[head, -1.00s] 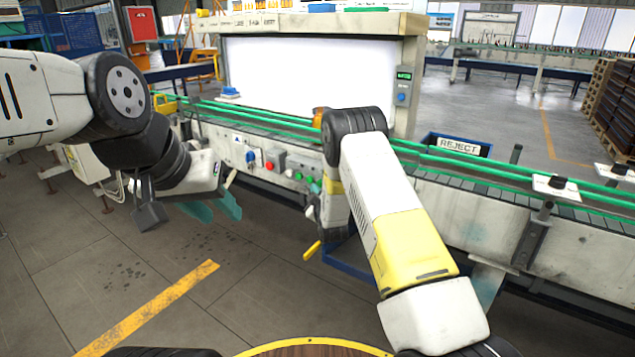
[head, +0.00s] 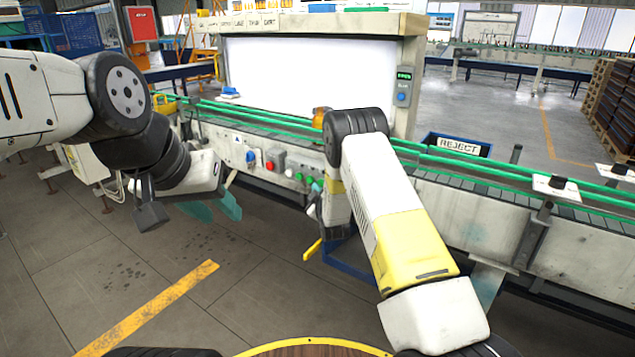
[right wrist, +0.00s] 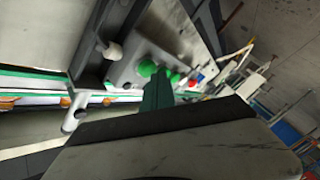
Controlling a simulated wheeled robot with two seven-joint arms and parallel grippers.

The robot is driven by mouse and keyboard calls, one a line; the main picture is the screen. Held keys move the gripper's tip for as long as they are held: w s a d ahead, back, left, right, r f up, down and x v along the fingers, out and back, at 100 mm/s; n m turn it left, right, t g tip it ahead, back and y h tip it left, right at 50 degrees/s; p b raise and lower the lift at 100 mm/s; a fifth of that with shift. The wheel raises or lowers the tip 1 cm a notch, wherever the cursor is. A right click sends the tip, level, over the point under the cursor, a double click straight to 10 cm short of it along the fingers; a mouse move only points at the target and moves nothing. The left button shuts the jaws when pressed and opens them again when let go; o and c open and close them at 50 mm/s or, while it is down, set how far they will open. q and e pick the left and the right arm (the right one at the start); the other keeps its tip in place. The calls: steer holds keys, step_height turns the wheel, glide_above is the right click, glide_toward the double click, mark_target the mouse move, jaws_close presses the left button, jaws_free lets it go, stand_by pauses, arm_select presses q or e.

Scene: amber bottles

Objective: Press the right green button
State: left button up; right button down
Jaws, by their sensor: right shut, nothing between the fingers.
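Two green buttons sit side by side on the conveyor's front panel, left (head: 298,176) and right (head: 309,180). In the right wrist view, which is turned round, the right green button (right wrist: 147,68) shows left of the other green one (right wrist: 175,78). My right gripper (right wrist: 158,88) is shut and empty, its green fingertips close in front of the buttons, overlapping the gap between them. I cannot tell whether they touch. In the head view my right arm mostly hides this gripper. My left gripper (head: 216,207) is open and empty, in front of the conveyor, left of the buttons.
A red button (head: 269,165) and a blue knob (head: 251,157) are left of the green ones. The conveyor (head: 470,205) with green rails runs across. An amber bottle (head: 319,117) stands partly behind my right arm. A reject bin (head: 460,146) is behind the conveyor.

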steer(key=shift+w+d, duration=0.3)
steer(key=shift+w, duration=0.05)
stand_by(0.7)
stand_by(0.4)
steer(key=shift+s+a, duration=0.5)
steer(key=shift+s, duration=0.2)
steer(key=s+a, duration=0.1)
steer(key=s, duration=0.1)
steer(key=s+a, duration=0.2)
stand_by(0.7)
